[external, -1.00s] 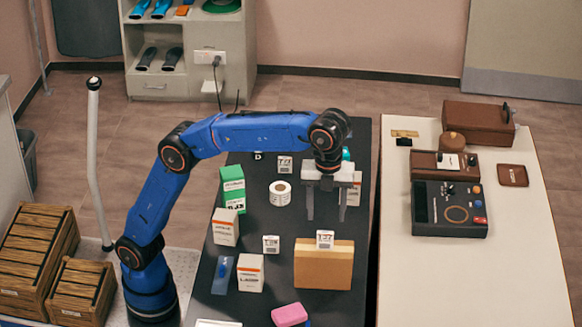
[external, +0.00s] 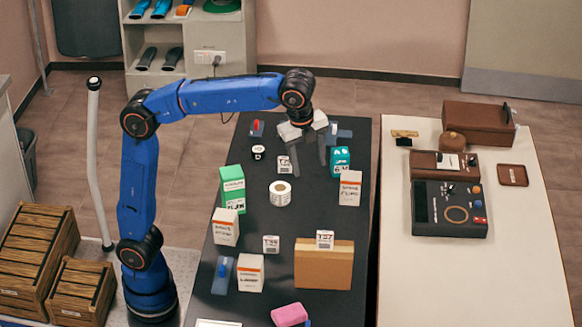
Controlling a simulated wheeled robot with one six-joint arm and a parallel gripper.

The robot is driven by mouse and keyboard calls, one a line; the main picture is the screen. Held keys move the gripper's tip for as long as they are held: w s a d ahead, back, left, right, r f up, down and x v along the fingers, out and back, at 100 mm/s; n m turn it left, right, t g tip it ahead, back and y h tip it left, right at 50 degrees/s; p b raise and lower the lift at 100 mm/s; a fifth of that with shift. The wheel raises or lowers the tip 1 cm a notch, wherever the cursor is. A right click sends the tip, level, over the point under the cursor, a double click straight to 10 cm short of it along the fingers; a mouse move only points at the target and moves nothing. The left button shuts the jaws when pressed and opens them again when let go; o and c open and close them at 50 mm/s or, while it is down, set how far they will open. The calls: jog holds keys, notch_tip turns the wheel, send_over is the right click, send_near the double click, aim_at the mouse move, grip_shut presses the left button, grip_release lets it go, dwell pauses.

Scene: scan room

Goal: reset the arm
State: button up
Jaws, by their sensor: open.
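My blue arm rises from its base at the left and reaches right over the dark table (external: 265,225). My gripper (external: 309,172) points down above the far part of the table, with its two grey fingers apart and nothing between them. A white label card (external: 284,165) is just left of the fingers, and a teal box (external: 341,161) is just right of them. A white roll (external: 280,193) stands nearer the camera. I cannot tell how high the fingertips are above the table.
Several white boxes, a green-and-white box (external: 232,188), a cardboard box (external: 323,266) and a pink block (external: 289,314) occupy the dark table. A pale table (external: 450,280) at right holds brown cases and a dark device (external: 449,208). Wooden crates (external: 38,250) stand at left.

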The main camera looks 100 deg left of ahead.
jog(key=s+a+f+n+y, duration=0.1)
jog(key=s+a+f+n, duration=0.3)
jog(key=s+a, duration=0.45)
jog(key=s+a+f+n+t+y, duration=0.1)
jog(key=s+a+f+n, duration=0.2)
jog(key=s+a, duration=0.5)
jog(key=s+a+f+n+y, duration=0.1)
jog(key=s+a+f+n, duration=0.3)
jog(key=s+a, duration=0.45)
jog(key=s+d+f+n+y, duration=0.15)
jog(key=s+f+n, duration=0.25)
jog(key=s+f, duration=1.05)
jog(key=w+d+f+m+t+h, duration=0.1)
jog(key=d+f+h, duration=0.1)
jog(key=d, duration=0.6)
jog(key=w+d+f+m+t+h, duration=0.1)
jog(key=w+d+f+m+h, duration=0.1)
jog(key=d, duration=0.6)
jog(key=shift+f+h, duration=0.75)
jog(key=shift+f, duration=0.15)
